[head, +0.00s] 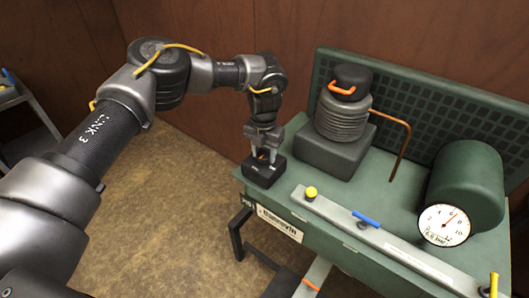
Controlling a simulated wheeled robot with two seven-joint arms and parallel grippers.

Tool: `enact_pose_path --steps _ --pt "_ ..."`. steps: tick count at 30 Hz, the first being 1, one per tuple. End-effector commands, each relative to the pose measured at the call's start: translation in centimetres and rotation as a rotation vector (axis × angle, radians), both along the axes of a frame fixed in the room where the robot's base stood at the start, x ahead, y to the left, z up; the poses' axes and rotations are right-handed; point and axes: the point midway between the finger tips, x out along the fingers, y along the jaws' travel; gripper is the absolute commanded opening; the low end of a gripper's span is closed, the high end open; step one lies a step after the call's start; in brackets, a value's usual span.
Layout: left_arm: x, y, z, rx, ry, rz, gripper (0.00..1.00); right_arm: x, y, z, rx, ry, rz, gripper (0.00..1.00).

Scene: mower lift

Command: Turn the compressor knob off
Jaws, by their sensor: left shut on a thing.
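The green compressor (345,195) stands at the right in the head view. A black switch box (264,176) sits at its left end. My left gripper (265,156) points down onto the top of this box and is shut on the knob there. The fingers hide most of the knob, so which way it is turned cannot be told. My right gripper is not in the view.
A dark pump with an orange handle (341,90) and a copper pipe (400,135) stand behind the box. A tank with a round gauge (444,225) is at the right. A front rail carries a yellow knob (311,192) and a blue lever (366,219).

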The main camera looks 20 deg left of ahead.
Motion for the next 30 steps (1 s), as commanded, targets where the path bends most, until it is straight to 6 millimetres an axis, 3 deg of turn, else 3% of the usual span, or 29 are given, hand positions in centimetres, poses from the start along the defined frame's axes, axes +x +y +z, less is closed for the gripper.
enact_pose_path --steps 2,3,8,19,30 --pt "0.1 0.0 0.1 -0.001 -0.003 -0.001 0.21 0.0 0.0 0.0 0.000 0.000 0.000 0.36" --pt "0.1 0.0 0.1 -0.001 -0.003 -0.001 0.45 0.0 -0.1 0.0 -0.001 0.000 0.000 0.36" --pt "0.1 0.0 0.1 0.000 -0.002 0.000 0.65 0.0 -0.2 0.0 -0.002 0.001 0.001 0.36" --pt "0.1 0.0 0.7 0.000 -0.002 0.000 0.65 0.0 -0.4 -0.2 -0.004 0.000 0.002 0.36" --pt "0.1 -0.1 7.5 -0.001 -0.005 0.000 0.65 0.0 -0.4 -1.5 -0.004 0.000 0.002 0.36"
